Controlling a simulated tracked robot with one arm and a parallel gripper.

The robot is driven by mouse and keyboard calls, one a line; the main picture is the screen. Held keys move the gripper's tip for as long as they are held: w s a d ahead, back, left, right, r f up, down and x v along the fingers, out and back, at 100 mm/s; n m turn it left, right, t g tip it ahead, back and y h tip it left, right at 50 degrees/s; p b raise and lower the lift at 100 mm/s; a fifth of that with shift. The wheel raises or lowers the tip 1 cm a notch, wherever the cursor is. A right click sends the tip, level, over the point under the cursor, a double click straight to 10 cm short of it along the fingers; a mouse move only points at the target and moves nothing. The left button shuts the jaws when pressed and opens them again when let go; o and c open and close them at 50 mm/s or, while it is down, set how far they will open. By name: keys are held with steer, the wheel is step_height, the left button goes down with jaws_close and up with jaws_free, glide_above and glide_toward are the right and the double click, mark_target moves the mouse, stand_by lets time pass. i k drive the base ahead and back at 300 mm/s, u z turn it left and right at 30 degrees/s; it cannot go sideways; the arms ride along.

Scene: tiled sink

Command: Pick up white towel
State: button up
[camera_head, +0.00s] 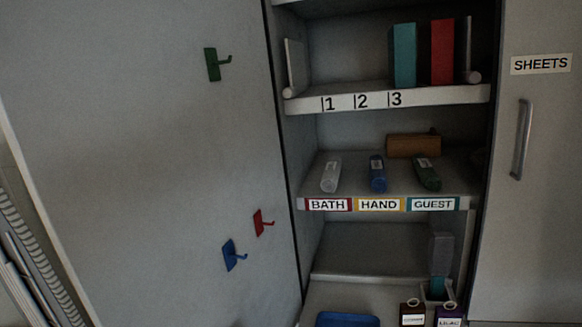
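A small white roll (330,174) lies on the middle shelf of the open cupboard, behind the BATH label. It may be the white towel, but it is too small and dim to be sure. A blue roll (377,174) lies to its right, and a dark green roll (427,174) lies further right. The three lie apart, each with a small tag or patch on it. My gripper does not show in this view, so I cannot see its fingers or whether they hold anything.
The middle shelf edge (380,204) reads BATH, HAND, GUEST. A brown block (413,146) lies behind the rolls. Teal (404,55) and red (442,51) blocks stand above. Dark jars (412,313) and a blue tray (347,320) are below. Green, red (262,222) and blue hooks stick out at left.

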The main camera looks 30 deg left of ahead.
mark_target(329, 181)
steer(key=u, duration=0.35)
steer(key=i, duration=0.8)
steer(key=u, duration=0.5)
steer(key=k, duration=0.8)
steer(key=u, duration=0.15)
steer(key=i, duration=1.3)
steer(key=z, duration=0.05)
